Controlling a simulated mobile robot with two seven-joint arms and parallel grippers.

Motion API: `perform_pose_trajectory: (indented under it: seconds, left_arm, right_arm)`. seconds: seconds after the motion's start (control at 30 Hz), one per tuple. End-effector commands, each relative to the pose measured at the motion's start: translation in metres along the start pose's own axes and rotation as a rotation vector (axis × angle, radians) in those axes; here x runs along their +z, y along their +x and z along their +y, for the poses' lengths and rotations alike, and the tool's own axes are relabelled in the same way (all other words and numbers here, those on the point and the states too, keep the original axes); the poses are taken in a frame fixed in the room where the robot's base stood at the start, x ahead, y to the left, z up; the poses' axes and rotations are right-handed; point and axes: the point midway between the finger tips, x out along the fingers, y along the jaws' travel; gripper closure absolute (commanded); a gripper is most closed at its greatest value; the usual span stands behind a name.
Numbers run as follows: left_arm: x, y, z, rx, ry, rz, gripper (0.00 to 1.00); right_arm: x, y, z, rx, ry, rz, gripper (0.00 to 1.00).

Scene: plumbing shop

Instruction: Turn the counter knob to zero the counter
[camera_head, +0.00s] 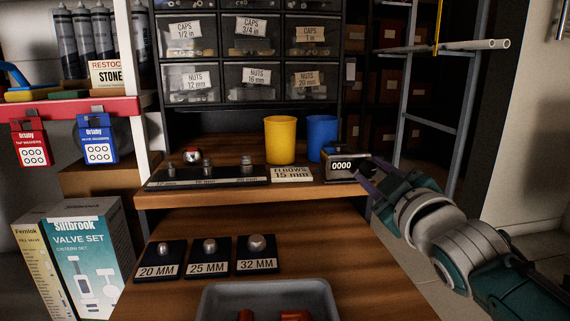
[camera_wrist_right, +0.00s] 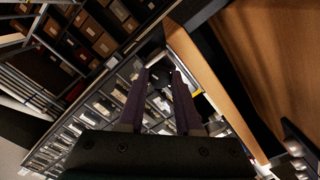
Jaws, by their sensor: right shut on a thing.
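The counter (camera_head: 341,165) is a small dark box with a white-on-black display reading 0000. It sits at the right end of the raised wooden shelf. My right gripper (camera_head: 368,174) reaches in from the right with its purple fingers at the counter's right side. It is shut on the counter knob, which the fingers hide in the head view. In the right wrist view the two fingers (camera_wrist_right: 158,82) point away from the camera, and the knob cannot be made out between them. My left gripper is not in view.
A yellow cup (camera_head: 280,140) and a blue cup (camera_head: 321,137) stand behind the counter. An elbows label (camera_head: 291,174) lies to its left. Labelled size blocks (camera_head: 210,258) and a grey tray (camera_head: 265,290) are on the lower bench. A metal rack (camera_head: 433,122) stands behind my right arm.

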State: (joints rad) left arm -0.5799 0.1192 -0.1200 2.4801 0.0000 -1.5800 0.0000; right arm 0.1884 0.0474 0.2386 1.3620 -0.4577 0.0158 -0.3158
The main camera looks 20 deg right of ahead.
Motion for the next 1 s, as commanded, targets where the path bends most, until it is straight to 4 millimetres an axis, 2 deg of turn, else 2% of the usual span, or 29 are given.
perform_pose_trajectory:
  seconds: [0.4, 0.93, 0.97, 1.0]
  left_arm:
    - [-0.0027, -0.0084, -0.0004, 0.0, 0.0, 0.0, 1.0]
    - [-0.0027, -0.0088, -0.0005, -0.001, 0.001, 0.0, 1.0]
    - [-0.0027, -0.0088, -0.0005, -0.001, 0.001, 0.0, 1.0]
    - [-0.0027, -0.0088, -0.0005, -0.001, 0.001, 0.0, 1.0]
  right_arm:
    - [-0.001, 0.0002, 0.0006, 0.001, 0.181, 0.002, 1.0]
    - [-0.0009, 0.0002, 0.0004, 0.001, 0.204, 0.003, 1.0]
    - [-0.0009, 0.0002, 0.0004, 0.001, 0.204, 0.003, 0.65]
    - [-0.0009, 0.0002, 0.0004, 0.001, 0.204, 0.003, 0.61]
